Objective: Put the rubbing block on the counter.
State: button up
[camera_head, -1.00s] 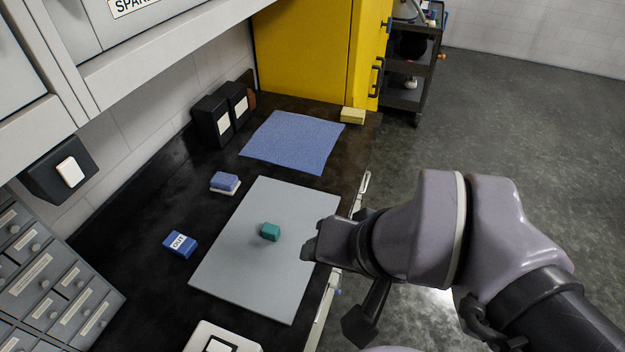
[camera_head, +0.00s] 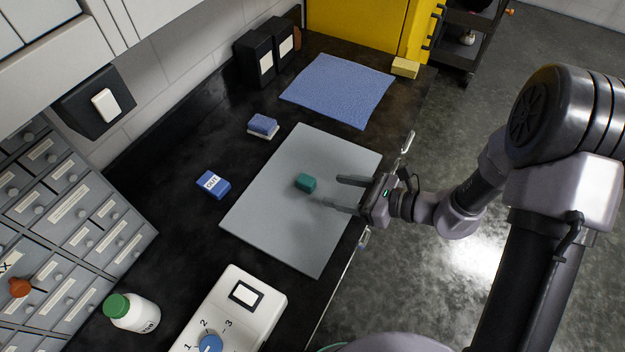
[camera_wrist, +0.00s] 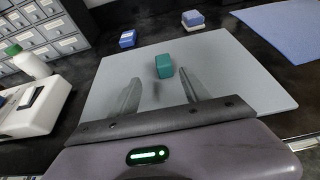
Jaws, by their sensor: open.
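A small teal block (camera_head: 306,183), which seems to be the rubbing block, lies on a grey board (camera_head: 262,215) on the dark counter (camera_head: 185,235). My gripper (camera_head: 326,190) is open and empty over the board's right part, its fingers pointing left toward the block. In the wrist view, the teal block (camera_wrist: 164,66) is just beyond the fingertips, roughly between their lines. No contact shows. The gripper (camera_wrist: 160,80) looks low over the board, but its exact height is hard to tell.
A blue box marked OUT (camera_head: 213,185) and a blue-and-white block (camera_head: 263,126) lie left of the board. A blue cloth (camera_head: 340,90) and a yellow block (camera_head: 405,67) lie behind it. A white device (camera_head: 235,310) and green-capped bottle (camera_head: 132,312) stand in front. Bare counter shows at left.

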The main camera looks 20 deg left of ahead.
aim_at(314, 183)
jog(key=b+x, duration=0.1)
jog(key=x, duration=0.2)
jog(key=b+x, duration=0.1)
jog(key=x, duration=0.6)
jog(key=shift+w+a+f+b, duration=0.1)
jog(key=shift+w+a+b, duration=0.1)
jog(key=shift+w+b, duration=0.2)
grip_shut()
